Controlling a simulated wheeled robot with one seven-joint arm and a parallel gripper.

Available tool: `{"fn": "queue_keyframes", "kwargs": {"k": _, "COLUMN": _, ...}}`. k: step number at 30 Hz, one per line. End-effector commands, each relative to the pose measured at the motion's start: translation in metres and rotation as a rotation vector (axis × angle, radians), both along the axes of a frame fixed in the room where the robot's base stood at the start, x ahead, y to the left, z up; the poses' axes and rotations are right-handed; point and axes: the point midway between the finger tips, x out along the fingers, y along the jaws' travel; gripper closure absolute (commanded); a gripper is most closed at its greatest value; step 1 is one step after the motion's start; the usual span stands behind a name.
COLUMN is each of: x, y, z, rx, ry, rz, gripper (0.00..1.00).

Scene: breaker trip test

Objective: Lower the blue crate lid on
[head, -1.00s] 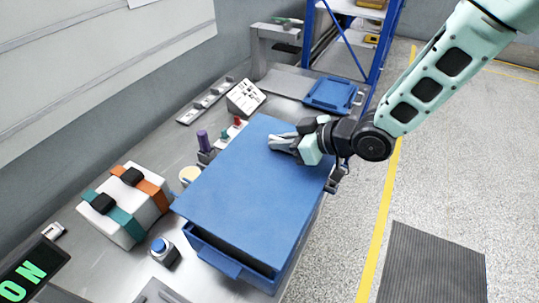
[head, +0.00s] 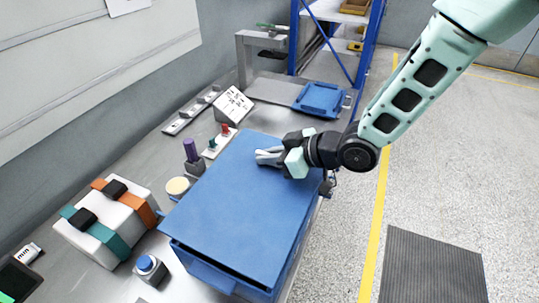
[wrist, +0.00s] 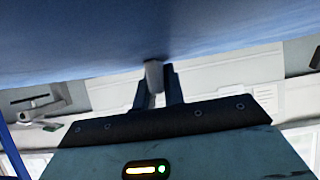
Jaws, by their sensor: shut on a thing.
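The blue lid (head: 235,205) is a flat panel over the blue crate (head: 212,279) on the bench. A narrow dark gap shows between the lid's near edge and the crate rim. Whether the lid's far end touches the crate is hidden. My gripper (head: 268,156) is at the lid's far right part, shut on the lid's grip. In the wrist view, the fingers (wrist: 158,88) close around a small grey grip under the blue lid surface (wrist: 150,35).
Left of the crate are a blue push button (head: 149,266), a white box with orange and teal straps (head: 107,228), a round cream-topped item (head: 177,186) and a purple-handled item (head: 191,150). A blue tray (head: 320,99) lies beyond. Open floor is at right.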

Motion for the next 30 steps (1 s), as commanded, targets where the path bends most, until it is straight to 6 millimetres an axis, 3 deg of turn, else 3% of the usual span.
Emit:
{"fn": "queue_keyframes", "kwargs": {"k": 19, "x": 0.0, "y": 0.0, "z": -0.043, "rx": 0.001, "ry": 0.0, "rz": -0.001, "gripper": 1.0}}
{"fn": "queue_keyframes", "kwargs": {"k": 30, "x": 0.001, "y": 0.0, "z": -0.05, "rx": 0.002, "ry": -0.001, "rz": -0.001, "gripper": 1.0}}
